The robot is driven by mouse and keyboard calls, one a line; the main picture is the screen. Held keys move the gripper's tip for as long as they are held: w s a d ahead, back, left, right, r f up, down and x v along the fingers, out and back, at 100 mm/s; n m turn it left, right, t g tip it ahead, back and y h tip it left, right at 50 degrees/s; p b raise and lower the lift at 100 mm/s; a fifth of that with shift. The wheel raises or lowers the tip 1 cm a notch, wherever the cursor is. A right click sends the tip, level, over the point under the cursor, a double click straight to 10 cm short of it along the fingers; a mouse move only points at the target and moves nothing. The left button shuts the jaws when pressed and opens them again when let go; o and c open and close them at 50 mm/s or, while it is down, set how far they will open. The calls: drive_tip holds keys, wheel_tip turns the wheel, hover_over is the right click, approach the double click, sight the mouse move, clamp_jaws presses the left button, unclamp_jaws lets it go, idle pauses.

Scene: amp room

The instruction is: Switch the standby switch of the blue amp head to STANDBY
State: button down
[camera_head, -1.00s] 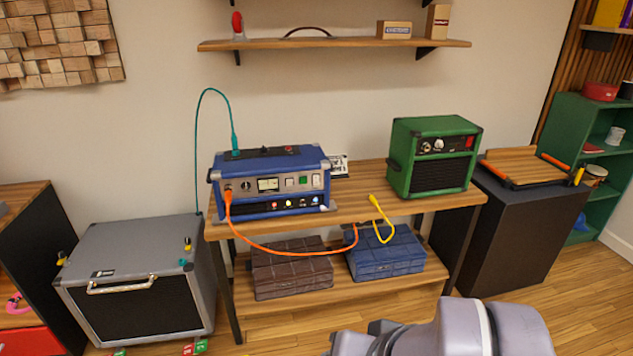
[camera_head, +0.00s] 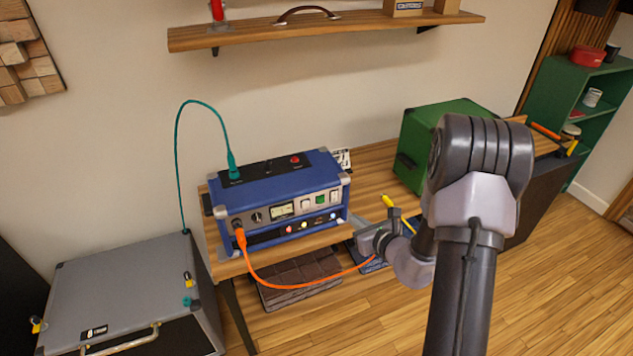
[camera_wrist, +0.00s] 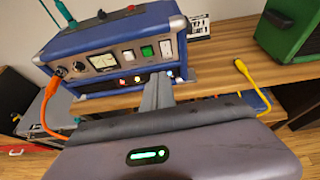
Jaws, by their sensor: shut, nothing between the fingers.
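The blue amp head (camera_head: 272,178) stands on the wooden bench, its front panel facing me. The panel carries a meter (camera_head: 282,209), a white switch (camera_head: 307,203), a green switch (camera_head: 320,198) and another white switch (camera_head: 334,194). The wrist view shows the white switch (camera_wrist: 129,56), the green switch (camera_wrist: 147,52) and the right white switch (camera_wrist: 166,48). Labels are too small to read, so I cannot tell the standby switch or its position. My gripper (camera_wrist: 158,88) is shut and empty, its tips below and in front of the panel's right part; contact is not clear.
An orange cable (camera_head: 290,287) loops from the amp's front, and a teal cable (camera_head: 177,150) rises from its top. A green amp (camera_head: 420,135) stands right on the bench. A yellow-ended cable (camera_wrist: 245,72) lies on the right. A grey cabinet (camera_head: 115,285) stands left.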

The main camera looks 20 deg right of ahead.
drive_tip(key=b, duration=0.4)
approach(334, 200)
drive_tip(key=shift+m+h, duration=0.3)
drive_tip(key=x, duration=0.5)
drive_tip(key=shift+w+a+f, duration=0.1)
drive_tip(key=shift+a+f, duration=0.2)
drive_tip(key=shift+f, duration=0.1)
drive_tip(key=shift+w, duration=0.6)
drive_tip(key=shift+w, duration=0.2)
